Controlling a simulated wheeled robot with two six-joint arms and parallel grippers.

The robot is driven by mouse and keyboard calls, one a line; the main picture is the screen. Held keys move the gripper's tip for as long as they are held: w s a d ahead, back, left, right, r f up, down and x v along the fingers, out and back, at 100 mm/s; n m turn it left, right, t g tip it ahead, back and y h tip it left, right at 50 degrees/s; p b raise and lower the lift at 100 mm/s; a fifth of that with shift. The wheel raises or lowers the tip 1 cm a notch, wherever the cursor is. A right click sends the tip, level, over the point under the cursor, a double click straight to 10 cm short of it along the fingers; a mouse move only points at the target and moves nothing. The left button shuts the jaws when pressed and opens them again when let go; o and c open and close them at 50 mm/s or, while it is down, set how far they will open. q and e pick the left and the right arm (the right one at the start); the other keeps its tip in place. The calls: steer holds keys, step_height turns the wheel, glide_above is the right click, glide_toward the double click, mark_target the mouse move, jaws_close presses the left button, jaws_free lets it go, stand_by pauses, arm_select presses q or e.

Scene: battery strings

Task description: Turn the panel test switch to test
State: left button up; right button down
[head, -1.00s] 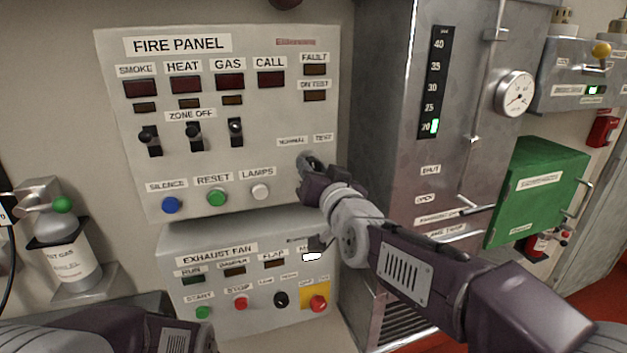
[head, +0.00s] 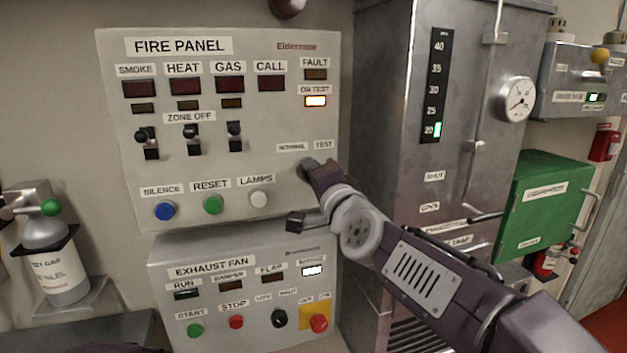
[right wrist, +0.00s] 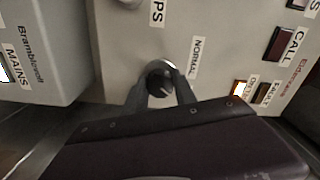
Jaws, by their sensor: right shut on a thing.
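The fire panel (head: 270,130) is a pale box on the wall. Its NORMAL (head: 292,147) and TEST (head: 323,144) labels sit at the lower right, above the test switch. My right gripper (head: 308,168) is at that switch and mostly hides it in the head view. In the right wrist view the switch is a black round knob (right wrist: 160,82) with a white mark, and my right gripper's fingers (right wrist: 159,86) are shut on its two sides. The ON TEST lamp (head: 316,101) glows amber. My left gripper is out of view.
A grey metal cabinet (head: 400,80) stands close on the right, with a green box (head: 540,205) beyond. A gas bottle (head: 55,260) stands at the left.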

steer(key=shift+m, duration=0.9)
steer(key=c, duration=1)
jaws_free()
steer(key=p+v, duration=0.7)
steer(key=v, duration=0.2)
steer(key=shift+s, duration=0.1)
